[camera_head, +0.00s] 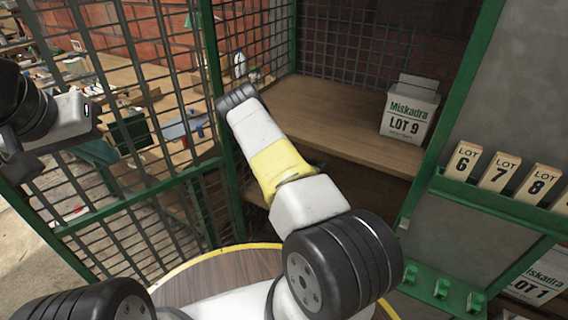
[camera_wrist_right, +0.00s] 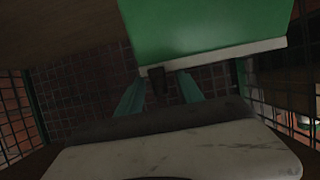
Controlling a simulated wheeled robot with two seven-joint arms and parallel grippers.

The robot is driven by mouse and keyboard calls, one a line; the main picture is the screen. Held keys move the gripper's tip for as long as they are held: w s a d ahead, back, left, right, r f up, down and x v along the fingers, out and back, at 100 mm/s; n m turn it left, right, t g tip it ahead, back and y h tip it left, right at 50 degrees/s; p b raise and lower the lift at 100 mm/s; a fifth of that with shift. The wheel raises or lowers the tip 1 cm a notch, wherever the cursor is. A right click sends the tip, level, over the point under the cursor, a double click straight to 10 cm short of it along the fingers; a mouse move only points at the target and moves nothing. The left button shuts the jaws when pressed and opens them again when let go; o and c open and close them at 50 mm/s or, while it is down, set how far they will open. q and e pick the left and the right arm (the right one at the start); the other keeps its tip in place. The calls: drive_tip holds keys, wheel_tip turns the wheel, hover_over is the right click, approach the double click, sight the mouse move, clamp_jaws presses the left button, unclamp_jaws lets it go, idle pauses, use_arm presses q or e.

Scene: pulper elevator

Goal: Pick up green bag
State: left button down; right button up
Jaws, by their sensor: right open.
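In the right wrist view a large green flat-sided thing with a pale edge (camera_wrist_right: 205,25) fills the top middle. It looks like the green bag, but only part of it shows. My right gripper (camera_wrist_right: 160,92) is open, its two teal fingers apart just below the pale edge. A small dark piece shows between them. I cannot tell whether the fingers touch the green thing. In the head view my right arm reaches toward the shelf unit, and its gripper is hidden. My left arm shows at the far left, but its fingers are not visible.
A white Miskadra LOT 9 box (camera_head: 410,108) stands on the wooden shelf (camera_head: 325,105). A green-framed mesh gate (camera_head: 145,195) stands left of my right arm. Lot tags (camera_head: 500,173) sit on a green rail at right. The shelf left of the box looks clear.

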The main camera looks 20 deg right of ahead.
clamp_jaws()
idle(1.4)
